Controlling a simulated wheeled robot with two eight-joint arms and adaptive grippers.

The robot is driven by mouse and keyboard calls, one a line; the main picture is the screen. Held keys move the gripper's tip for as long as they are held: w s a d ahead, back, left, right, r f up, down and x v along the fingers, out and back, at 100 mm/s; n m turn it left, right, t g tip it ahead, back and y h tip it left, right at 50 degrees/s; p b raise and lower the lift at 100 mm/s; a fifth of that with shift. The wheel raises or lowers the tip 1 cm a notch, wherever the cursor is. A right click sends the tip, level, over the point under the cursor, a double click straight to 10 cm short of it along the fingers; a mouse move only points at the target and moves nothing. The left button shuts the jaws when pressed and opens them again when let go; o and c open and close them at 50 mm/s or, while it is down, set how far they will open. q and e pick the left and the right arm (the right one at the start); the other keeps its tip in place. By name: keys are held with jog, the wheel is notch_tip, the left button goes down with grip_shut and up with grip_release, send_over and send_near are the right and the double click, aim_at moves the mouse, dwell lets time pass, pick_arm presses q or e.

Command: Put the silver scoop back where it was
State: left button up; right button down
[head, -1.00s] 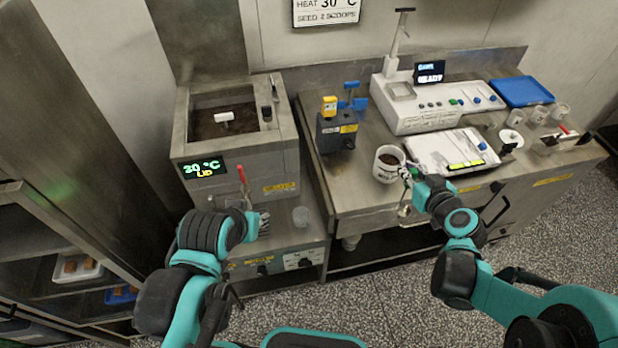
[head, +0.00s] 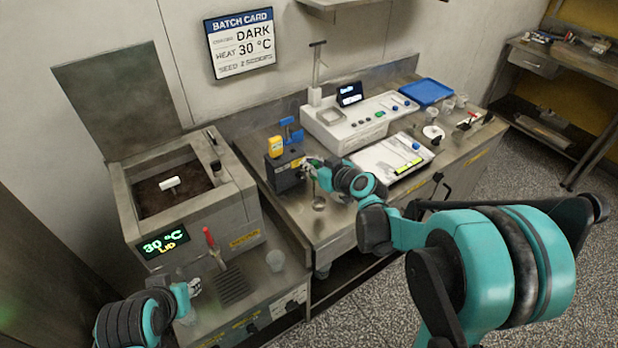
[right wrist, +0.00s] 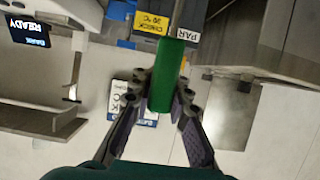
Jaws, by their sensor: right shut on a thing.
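My right gripper (head: 310,170) is shut on a green handle (right wrist: 165,80), which shows between its fingers in the right wrist view. In the head view, a small round silver bowl (head: 319,204), which looks like the scoop's, hangs below this gripper. The gripper is at the right side of the black box (head: 287,178) with yellow and white labels on the steel counter. In the wrist view the handle's far end overlaps the box (right wrist: 185,14); I cannot tell whether they touch. My left gripper (head: 192,290) is at the lower left, partly hidden and unclear.
The steel tank (head: 192,250) with dark contents and a red-handled lever (head: 209,238) stands left. A white machine (head: 350,128), a white board (head: 385,165) and a blue tray (head: 427,91) are on the counter.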

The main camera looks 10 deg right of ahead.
notch_tip(320, 180, down, 4)
jog(key=shift+w+f+b, duration=0.1)
jog(key=shift+b, duration=0.75)
jog(key=shift+a, duration=0.1)
jog(key=shift+f, duration=0.2)
jog(key=c, duration=1.5)
grip_release()
jog(key=shift+o, duration=0.2)
jog(key=shift+r, duration=0.1)
